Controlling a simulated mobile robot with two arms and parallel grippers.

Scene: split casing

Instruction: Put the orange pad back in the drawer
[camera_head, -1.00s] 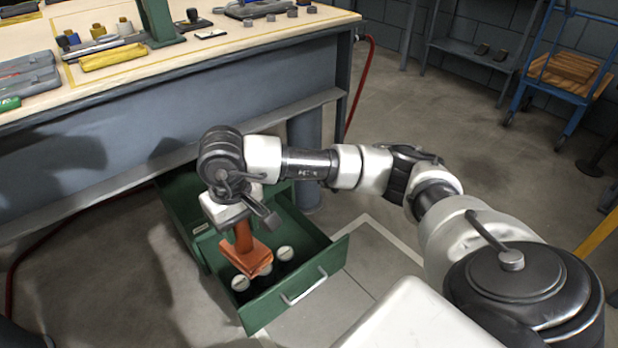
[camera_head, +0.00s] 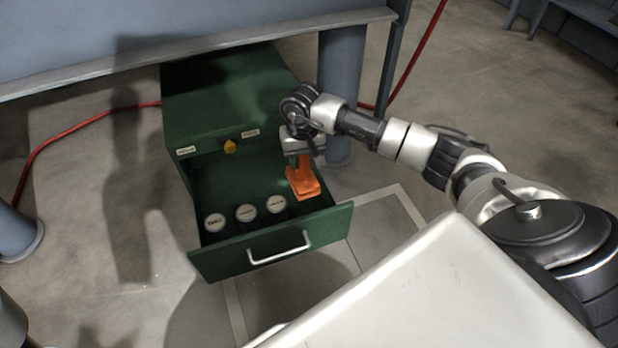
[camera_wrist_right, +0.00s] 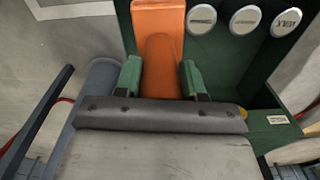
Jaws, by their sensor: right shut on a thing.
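The orange pad (camera_head: 303,180) hangs upright from my right gripper (camera_head: 303,150), over the right part of the open green drawer (camera_head: 250,240). In the right wrist view the pad (camera_wrist_right: 158,35) reaches out from between the green fingertips of the right gripper (camera_wrist_right: 160,80), which are shut on its narrow part. The pad's lower end is at or just above the drawer's inside; I cannot tell whether it touches the floor of the drawer. My left gripper is not in view.
Several round-lidded cans stand in the drawer, left of the pad; one is the middle can (camera_head: 246,213). The green cabinet (camera_head: 215,95) stands under the workbench (camera_head: 200,60). A red hose (camera_head: 75,130) runs on the floor. A bench leg (camera_head: 341,85) is close behind my right wrist.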

